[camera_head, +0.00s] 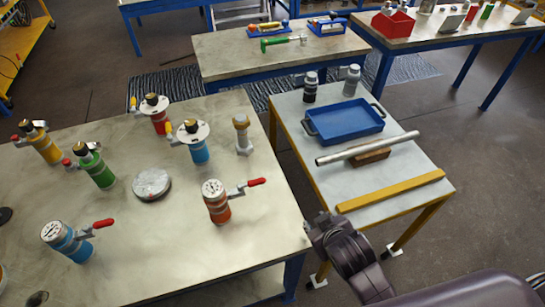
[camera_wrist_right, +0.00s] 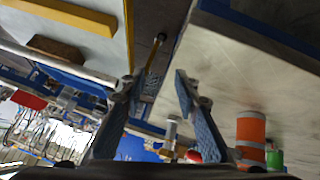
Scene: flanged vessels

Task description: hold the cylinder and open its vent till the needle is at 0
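Two cylinders with round dial faces and red-handled side levers stand on the large left table: an orange one (camera_head: 217,204) near its right side and a blue one (camera_head: 68,242) at the front left. The needles are too small to read, and I cannot tell which cylinder is meant. My right gripper (camera_head: 318,222) is beside the table's right edge, apart from the orange cylinder. In the right wrist view its two fingers (camera_wrist_right: 158,88) are spread and empty. An orange banded cylinder (camera_wrist_right: 250,138) shows beyond them at right. My left gripper is not in view.
Yellow (camera_head: 44,144), green (camera_head: 95,166) and white-flanged vessels (camera_head: 196,142) stand farther back. A grey disc (camera_head: 151,184) lies mid-table. The side table holds a blue tray (camera_head: 345,119), metal rod (camera_head: 367,148) and yellow bar (camera_head: 390,190). The front right of the left table is clear.

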